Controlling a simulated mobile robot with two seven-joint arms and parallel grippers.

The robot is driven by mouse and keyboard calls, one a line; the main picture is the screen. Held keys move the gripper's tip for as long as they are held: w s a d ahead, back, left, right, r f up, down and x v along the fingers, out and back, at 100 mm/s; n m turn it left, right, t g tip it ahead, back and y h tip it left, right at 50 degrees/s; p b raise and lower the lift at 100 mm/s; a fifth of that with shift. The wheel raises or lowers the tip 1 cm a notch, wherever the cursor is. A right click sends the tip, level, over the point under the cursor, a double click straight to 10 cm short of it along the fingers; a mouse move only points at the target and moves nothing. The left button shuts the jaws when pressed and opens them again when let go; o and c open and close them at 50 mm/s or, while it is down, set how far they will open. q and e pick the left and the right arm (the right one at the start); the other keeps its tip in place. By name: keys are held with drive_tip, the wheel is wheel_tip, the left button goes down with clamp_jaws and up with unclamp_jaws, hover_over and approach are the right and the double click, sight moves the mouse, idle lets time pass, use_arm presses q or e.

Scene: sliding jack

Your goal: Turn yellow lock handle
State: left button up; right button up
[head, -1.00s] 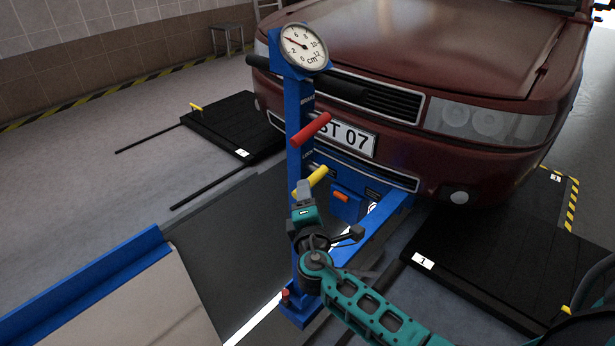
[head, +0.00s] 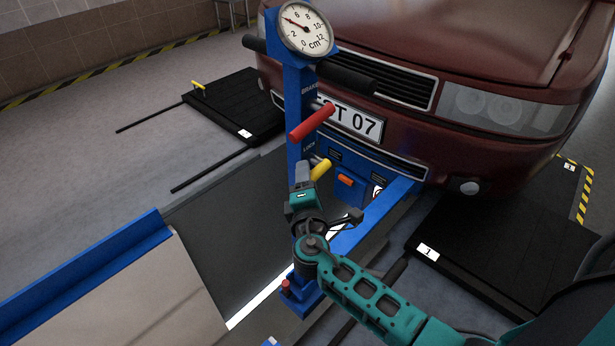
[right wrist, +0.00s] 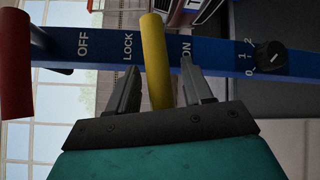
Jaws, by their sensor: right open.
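The yellow lock handle (head: 321,169) sticks out from the blue jack post (head: 298,110) below the red handle (head: 312,123). In the right wrist view, the yellow handle (right wrist: 155,62) stands beside the LOCK label and runs down between my open fingers. My right gripper (right wrist: 160,85) has one finger on each side of it, with a gap visible on the left side and a smaller one on the right. In the head view my right gripper (head: 302,172) hides part of the handle. My left gripper is not in view.
A red car (head: 420,40) stands behind the post. A round gauge (head: 306,27) tops the post. A blue beam (head: 375,218) runs from the post's side toward the car. The red handle also shows in the wrist view (right wrist: 15,65), left of the yellow one.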

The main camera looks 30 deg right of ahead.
clamp_jaws()
idle(0.4)
